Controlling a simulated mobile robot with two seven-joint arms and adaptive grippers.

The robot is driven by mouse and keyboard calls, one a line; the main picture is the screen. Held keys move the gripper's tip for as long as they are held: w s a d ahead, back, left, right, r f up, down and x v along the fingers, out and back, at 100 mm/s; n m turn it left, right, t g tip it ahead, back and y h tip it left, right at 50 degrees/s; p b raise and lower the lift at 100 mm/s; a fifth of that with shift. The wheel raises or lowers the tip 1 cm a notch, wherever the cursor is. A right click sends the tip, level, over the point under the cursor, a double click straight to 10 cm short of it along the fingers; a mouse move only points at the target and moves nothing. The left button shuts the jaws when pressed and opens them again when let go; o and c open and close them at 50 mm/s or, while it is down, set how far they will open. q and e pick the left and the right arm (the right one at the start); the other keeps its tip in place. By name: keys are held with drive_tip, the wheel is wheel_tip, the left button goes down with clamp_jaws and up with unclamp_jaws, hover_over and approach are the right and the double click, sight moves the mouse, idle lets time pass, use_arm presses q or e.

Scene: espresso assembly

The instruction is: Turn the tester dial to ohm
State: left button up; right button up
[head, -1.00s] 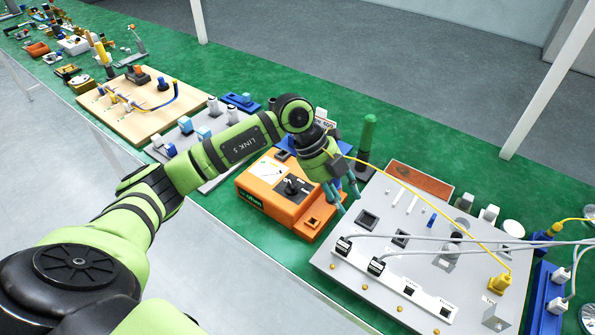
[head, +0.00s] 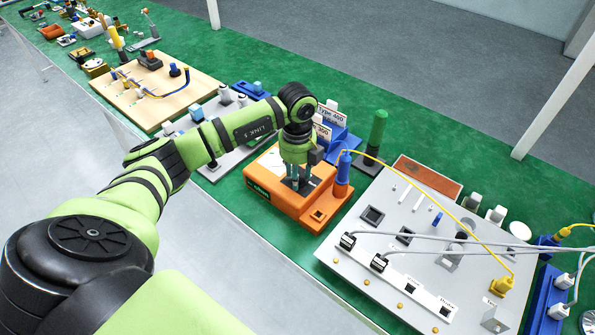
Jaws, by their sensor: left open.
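The orange tester (head: 272,196) sits on the green bench in the middle of the head view. Its pale meter face shows only in part. My left gripper (head: 300,185) points down over the tester's dark dial panel, with its fingers apart. The dial is hidden behind the fingers, so I cannot tell its setting or whether the fingers touch it. A blue probe (head: 343,168) with a yellow cable stands upright at the tester's right end. My right gripper is not in view.
A grey panel (head: 370,270) with plugs and cables lies close to the right. Blue holders with labels (head: 331,117) and a dark stand with a green post (head: 378,128) are behind the tester. A wooden board (head: 200,83) lies to the left.

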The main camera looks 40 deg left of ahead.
use_arm(q)
clamp_jaws()
